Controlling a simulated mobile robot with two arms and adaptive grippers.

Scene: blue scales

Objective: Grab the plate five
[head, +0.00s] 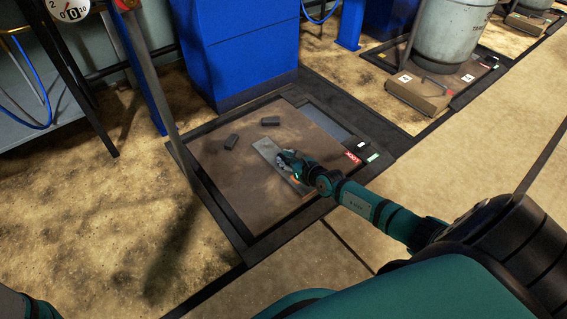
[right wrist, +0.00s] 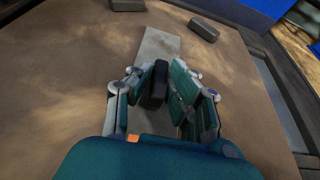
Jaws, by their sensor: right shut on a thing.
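My right gripper (head: 294,165) is low over the brown scale platform (head: 218,172) in the head view. In the right wrist view my right gripper (right wrist: 166,95) is shut on a small dark block (right wrist: 155,84), which stands between its finger pads. The block is over a pale grey strip (right wrist: 158,46) on the platform; I cannot tell whether it touches the strip. The strip also shows in the head view (head: 264,149). No number five is readable on anything here. My left gripper is not in view.
Two more dark blocks, one on the left (head: 231,141) and one farther back (head: 270,121), lie loose on the platform. A blue cabinet (head: 240,50) stands behind it, and a thin post (head: 147,70) rises at its left. Bare floor lies at the left.

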